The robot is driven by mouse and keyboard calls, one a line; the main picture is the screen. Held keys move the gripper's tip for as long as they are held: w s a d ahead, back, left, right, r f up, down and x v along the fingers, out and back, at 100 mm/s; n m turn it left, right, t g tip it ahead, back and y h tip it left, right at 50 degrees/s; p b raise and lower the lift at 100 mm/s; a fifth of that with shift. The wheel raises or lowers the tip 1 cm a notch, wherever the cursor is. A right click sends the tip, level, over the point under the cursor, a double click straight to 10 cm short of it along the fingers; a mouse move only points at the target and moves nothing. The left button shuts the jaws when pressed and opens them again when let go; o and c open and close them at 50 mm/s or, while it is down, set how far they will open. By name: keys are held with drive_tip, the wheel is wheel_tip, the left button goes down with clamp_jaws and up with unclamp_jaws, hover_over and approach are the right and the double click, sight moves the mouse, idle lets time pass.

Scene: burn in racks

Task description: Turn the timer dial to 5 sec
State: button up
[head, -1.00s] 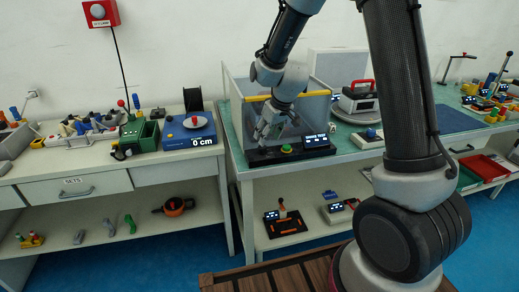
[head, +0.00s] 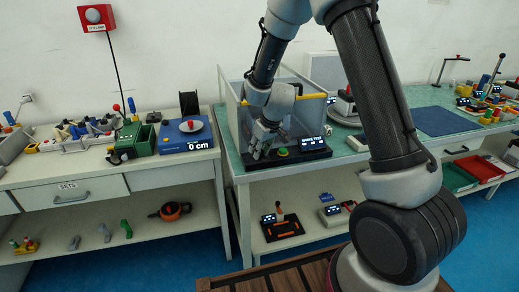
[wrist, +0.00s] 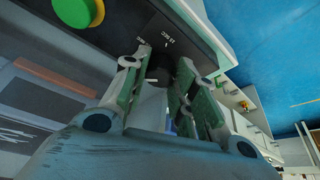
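The timer dial (wrist: 161,66) is a small dark knob with a pale mark, on a black panel with tiny white lettering, in the wrist view. In the head view my gripper (head: 260,153) points down at the left end of the black panel (head: 307,157) and hides the dial. A green button (head: 282,151) sits just right of it; it also shows in the wrist view (wrist: 78,10).
A lit display (head: 312,143) stands on the panel's right part. A clear-walled box with a yellow bar (head: 313,96) rises behind the panel, close to my arm. A blue device reading 0 cm (head: 185,136) stands on the left bench.

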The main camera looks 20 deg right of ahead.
drive_tip(key=shift+m, duration=0.7)
drive_tip(key=o, duration=1)
drive_tip(key=shift+r, duration=0.1)
drive_tip(key=v, duration=1.1)
drive_tip(key=shift+s+a+r, duration=0.15)
drive_tip(key=shift+s+r, duration=0.2)
